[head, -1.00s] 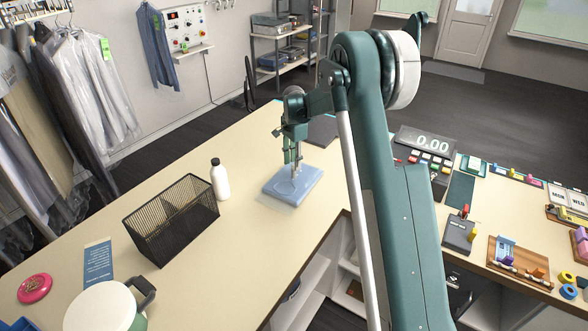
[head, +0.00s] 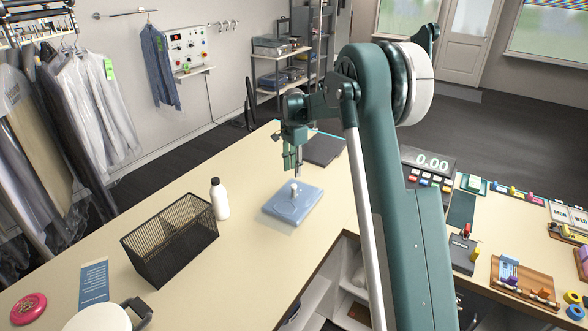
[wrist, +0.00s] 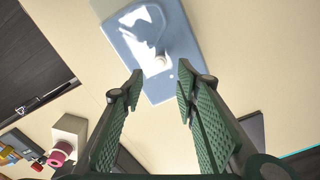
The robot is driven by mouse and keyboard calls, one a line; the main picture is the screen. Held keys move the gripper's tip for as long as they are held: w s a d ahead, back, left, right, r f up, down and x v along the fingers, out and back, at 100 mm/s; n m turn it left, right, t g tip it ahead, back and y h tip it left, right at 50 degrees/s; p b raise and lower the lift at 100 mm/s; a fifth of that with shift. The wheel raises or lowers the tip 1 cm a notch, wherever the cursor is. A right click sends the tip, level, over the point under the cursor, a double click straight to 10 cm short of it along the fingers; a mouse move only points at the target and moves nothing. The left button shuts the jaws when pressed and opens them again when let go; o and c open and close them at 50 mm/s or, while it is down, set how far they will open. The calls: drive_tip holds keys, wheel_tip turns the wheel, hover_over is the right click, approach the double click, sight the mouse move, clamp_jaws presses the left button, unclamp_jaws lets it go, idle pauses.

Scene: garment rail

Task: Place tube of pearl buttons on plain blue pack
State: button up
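The plain blue pack (head: 278,208) lies flat on the counter, and it also shows in the wrist view (wrist: 170,88). A small pale tube (head: 294,189) is on top of the pack and appears to stand upright. In the wrist view its round white end (wrist: 157,63) shows just beyond my fingertips. My gripper (head: 297,170) is above the tube and apart from it. In the wrist view my gripper (wrist: 160,80) has its fingers spread with nothing between them. The buttons inside the tube are too small to make out.
A white bottle (head: 220,199) and a black mesh basket (head: 172,243) stand left of the pack. A dark flat pad (head: 323,149) lies behind it. A price display (head: 428,161) and several small items occupy the right counter. The counter around the pack is clear.

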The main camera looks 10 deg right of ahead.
drive_tip(key=shift+r, duration=0.1)
drive_tip(key=s+r+n+t, duration=0.2)
drive_tip(key=s+r+n, duration=0.1)
drive_tip(key=s+r, duration=0.85)
drive_tip(key=s+r+n+t, duration=0.1)
drive_tip(key=s+r+n, duration=0.3)
drive_tip(key=s+r, duration=0.75)
drive_tip(key=s+f+n+t, duration=0.1)
drive_tip(key=s+f+n, duration=0.1)
drive_tip(key=s, duration=0.9)
drive_tip(key=s+f+n+t, duration=0.1)
drive_tip(key=s+f+n, duration=0.2)
drive_tip(key=s, duration=0.8)
drive_tip(key=s+f+n+t, duration=0.2)
drive_tip(key=s+f, duration=0.2)
drive_tip(key=s, duration=0.7)
drive_tip(key=shift+s+a+f, duration=0.25)
drive_tip(key=shift+s, duration=0.05)
